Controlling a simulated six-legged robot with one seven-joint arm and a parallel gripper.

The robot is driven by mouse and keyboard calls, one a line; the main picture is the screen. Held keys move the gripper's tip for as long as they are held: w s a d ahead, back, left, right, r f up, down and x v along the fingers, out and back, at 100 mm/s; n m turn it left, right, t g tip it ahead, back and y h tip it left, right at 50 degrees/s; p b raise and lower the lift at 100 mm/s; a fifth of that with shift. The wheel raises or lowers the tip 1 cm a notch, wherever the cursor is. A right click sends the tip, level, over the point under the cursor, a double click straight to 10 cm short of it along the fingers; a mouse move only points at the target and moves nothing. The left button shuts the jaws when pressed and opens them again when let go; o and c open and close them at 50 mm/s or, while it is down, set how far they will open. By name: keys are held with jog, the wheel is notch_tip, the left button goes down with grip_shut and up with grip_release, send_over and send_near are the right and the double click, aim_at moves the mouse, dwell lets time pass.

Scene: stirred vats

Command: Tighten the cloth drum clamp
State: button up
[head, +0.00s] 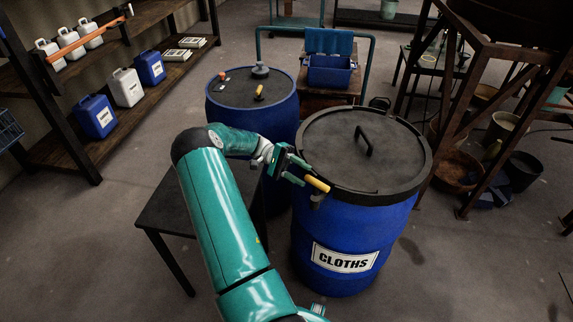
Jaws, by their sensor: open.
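The cloth drum (335,232) is a blue barrel with a white "CLOTHS" label, standing right of centre in the head view. A dark lid (335,140) with a raised black handle covers it, with a black ring around the rim. The clamp lever (317,184) has a yellow-orange grip and sticks out from the ring at the drum's left front side. My gripper (298,172) is open, right beside the lever at its left end. Whether the fingers touch the lever is too small to tell. My teal arm reaches up from the bottom.
A second blue drum (243,112) with small items on its lid stands behind my gripper. A low dark table (170,207) is under my arm. Shelves with jugs (97,117) stand left, a metal frame (484,125) right. Floor at front right is mostly clear.

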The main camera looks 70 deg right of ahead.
jog(key=v, duration=0.6)
jog(key=shift+w, duration=0.2)
dwell(0.4)
jog(key=w+a+r+n+t+h, duration=0.3)
jog(key=w+a+r+n+t, duration=0.25)
jog(key=a+r, duration=0.4)
jog(key=w+a+r+n+t+h, duration=0.35)
jog(key=w+a+r+t, duration=0.3)
jog(key=a, duration=0.65)
jog(key=s+a+r+n+t, duration=0.2)
jog(key=a+t, duration=0.1)
jog(key=a, duration=0.6)
jog(key=s+a+r+n+t, duration=0.2)
jog(key=a+n+t, duration=0.1)
jog(key=a, duration=0.6)
jog(key=s+a+r+n+t, duration=0.2)
jog(key=a+t, duration=0.2)
jog(key=a, duration=0.6)
jog(key=shift+r+t+y, duration=0.25)
jog(key=shift+t+y, duration=0.15)
jog(key=shift+y, duration=0.05)
